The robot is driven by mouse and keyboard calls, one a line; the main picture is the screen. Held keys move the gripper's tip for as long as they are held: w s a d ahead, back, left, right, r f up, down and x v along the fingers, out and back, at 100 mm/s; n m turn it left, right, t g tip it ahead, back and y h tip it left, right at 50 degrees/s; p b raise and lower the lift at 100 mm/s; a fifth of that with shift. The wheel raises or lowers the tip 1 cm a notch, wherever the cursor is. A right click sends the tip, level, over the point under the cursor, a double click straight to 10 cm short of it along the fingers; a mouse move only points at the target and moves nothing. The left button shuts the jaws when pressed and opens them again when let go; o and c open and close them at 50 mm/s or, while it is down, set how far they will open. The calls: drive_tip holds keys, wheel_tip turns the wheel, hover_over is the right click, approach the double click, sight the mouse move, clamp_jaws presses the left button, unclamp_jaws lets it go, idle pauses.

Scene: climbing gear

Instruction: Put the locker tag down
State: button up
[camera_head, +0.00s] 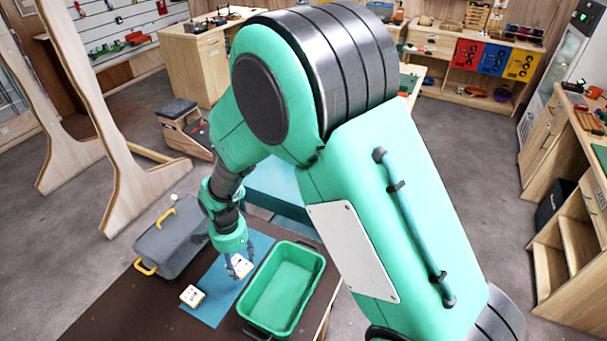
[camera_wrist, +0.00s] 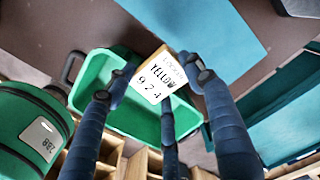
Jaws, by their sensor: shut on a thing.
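The locker tag (camera_wrist: 160,77), a small block with a white face printed "LOCKER YELLOW" and a number and a yellowish edge, is held between the dark blue fingers of my gripper (camera_wrist: 165,90). In the head view the tag (camera_head: 243,267) shows pale at the tips of my gripper (camera_head: 239,258), above the blue mat (camera_head: 213,312) and close to the left rim of the green bin (camera_head: 318,262). The gap beneath the tag is hard to judge. The green bin's wall also shows behind the fingers in the wrist view (camera_wrist: 90,75).
A second small pale block (camera_head: 192,296) lies on the mat's left side. A grey case (camera_head: 168,240) with yellow handles is at the left of the brown table (camera_head: 120,310). The bin looks empty inside. Bare mat shows in front of the gripper.

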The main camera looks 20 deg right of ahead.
drive_tip(key=w+d+f+m+p, duration=0.1)
drive_tip(key=w+d, duration=1)
drive_tip(key=d, duration=0.3)
drive_tip(key=w+d+f+m+p, duration=0.1)
drive_tip(key=w+d+m, duration=0.1)
drive_tip(key=w+d, duration=1.05)
drive_tip(key=f, duration=0.1)
drive_tip(key=s+d+f, duration=0.1)
drive_tip(key=f, duration=0.3)
drive_tip(key=shift+s+d, duration=0.4)
hover_over(294, 193)
drive_tip(key=shift+a+f, duration=0.1)
drive_tip(key=shift+f, duration=0.65)
drive_tip(key=shift+f, duration=1.75)
drive_tip(key=shift+f+b, duration=0.2)
drive_tip(key=shift+b, duration=0.15)
